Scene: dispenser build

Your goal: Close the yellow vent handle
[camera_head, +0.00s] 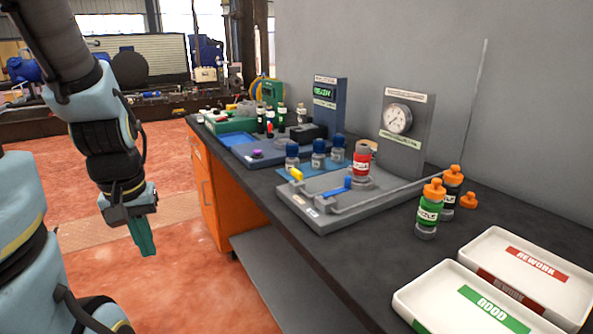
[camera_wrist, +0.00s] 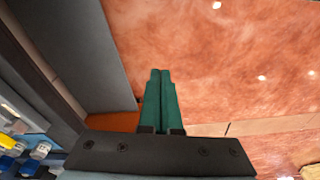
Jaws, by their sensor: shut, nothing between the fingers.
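The yellow vent handle (camera_head: 297,174) stands at the left end of the grey fixture plate (camera_head: 345,204) on the bench, with a blue handle (camera_head: 338,188) to its right. A red-bodied container (camera_head: 362,162) sits upright on the plate behind the handles. My gripper (camera_head: 146,250) hangs over the floor, left of the bench and well apart from the yellow handle. Its green fingers are shut and empty, pointing down; they also show in the wrist view (camera_wrist: 160,75). I cannot tell whether the vent is open.
A pressure gauge (camera_head: 398,118) stands behind the plate. Blue-capped bottles (camera_head: 318,154) are at its back left. Green (camera_head: 429,212) and black bottles with orange caps, then white trays (camera_head: 520,262), are to the right. The orange cabinet (camera_head: 203,190) edges the bench; floor beside it is clear.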

